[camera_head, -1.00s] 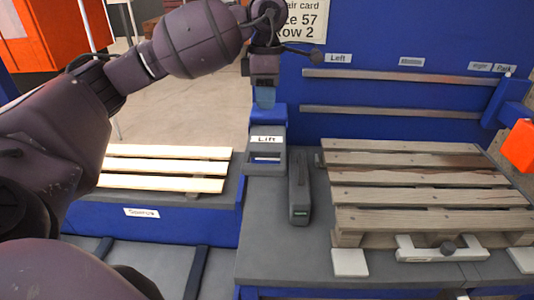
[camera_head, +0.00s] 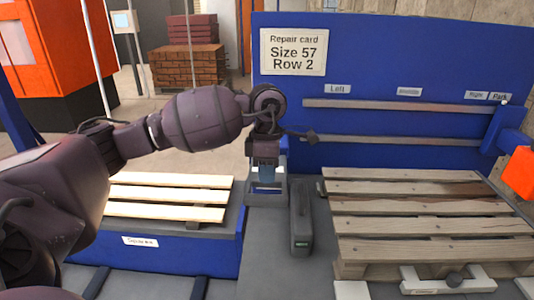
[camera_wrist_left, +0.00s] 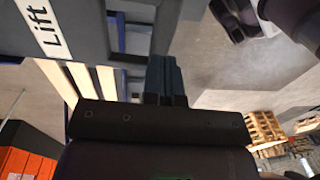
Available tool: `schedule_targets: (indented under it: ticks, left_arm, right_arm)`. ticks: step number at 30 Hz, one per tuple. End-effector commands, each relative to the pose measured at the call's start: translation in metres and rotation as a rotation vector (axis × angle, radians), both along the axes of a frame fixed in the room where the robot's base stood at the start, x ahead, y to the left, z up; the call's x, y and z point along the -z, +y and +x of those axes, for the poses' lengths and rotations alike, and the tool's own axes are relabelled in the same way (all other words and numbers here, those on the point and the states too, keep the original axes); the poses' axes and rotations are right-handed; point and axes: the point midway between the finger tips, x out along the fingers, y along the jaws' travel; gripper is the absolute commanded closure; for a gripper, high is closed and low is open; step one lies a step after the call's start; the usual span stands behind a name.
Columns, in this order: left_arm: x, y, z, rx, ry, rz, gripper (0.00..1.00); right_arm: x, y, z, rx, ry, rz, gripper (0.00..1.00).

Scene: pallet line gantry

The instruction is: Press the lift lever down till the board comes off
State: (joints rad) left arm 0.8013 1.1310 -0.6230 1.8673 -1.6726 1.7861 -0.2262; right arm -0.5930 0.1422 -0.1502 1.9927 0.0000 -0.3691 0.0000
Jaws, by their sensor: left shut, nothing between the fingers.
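The lift station (camera_head: 267,198) is a grey and blue housing between the two stacks of boards. Its grey plate with the "Lift" label (camera_wrist_left: 45,30) shows at the upper left of the left wrist view. My left gripper (camera_head: 267,178) points down in front of it, shut and empty, and covers the label in the head view. Its dark fingers (camera_wrist_left: 166,82) show beside the grey frame in the wrist view. I cannot make out the lever itself or tell whether the fingers touch it. A worn wooden pallet (camera_head: 430,205) lies on the right, one board stained dark red. My right gripper is out of view.
A grey box-shaped device (camera_head: 300,218) stands between station and pallet. Pale spare boards (camera_head: 165,196) lie on the left rack. A blue panel (camera_head: 390,55) with a repair card (camera_head: 293,51), "Size 57 Row 2", stands behind. A white clamp (camera_head: 425,280) sits at the pallet's front.

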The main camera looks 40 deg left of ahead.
Motion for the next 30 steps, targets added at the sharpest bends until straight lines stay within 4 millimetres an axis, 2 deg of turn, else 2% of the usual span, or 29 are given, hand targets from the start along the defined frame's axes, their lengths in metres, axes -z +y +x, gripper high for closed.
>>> schedule_targets:
  ticks: [3,9,24,30]
  left_arm:
    - [0.017,-0.001,-0.002,0.000,0.003,-0.001,1.00]
    - [0.033,-0.002,-0.003,-0.001,0.001,0.000,1.00]
    - [0.038,-0.002,-0.003,0.000,-0.002,0.002,1.00]
    - [0.051,-0.004,-0.006,0.002,-0.037,0.025,1.00]
  right_arm:
    - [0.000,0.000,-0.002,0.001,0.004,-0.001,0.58]
    - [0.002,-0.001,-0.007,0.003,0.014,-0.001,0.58]
    - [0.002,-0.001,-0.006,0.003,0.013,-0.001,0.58]
    - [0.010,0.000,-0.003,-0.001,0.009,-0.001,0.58]
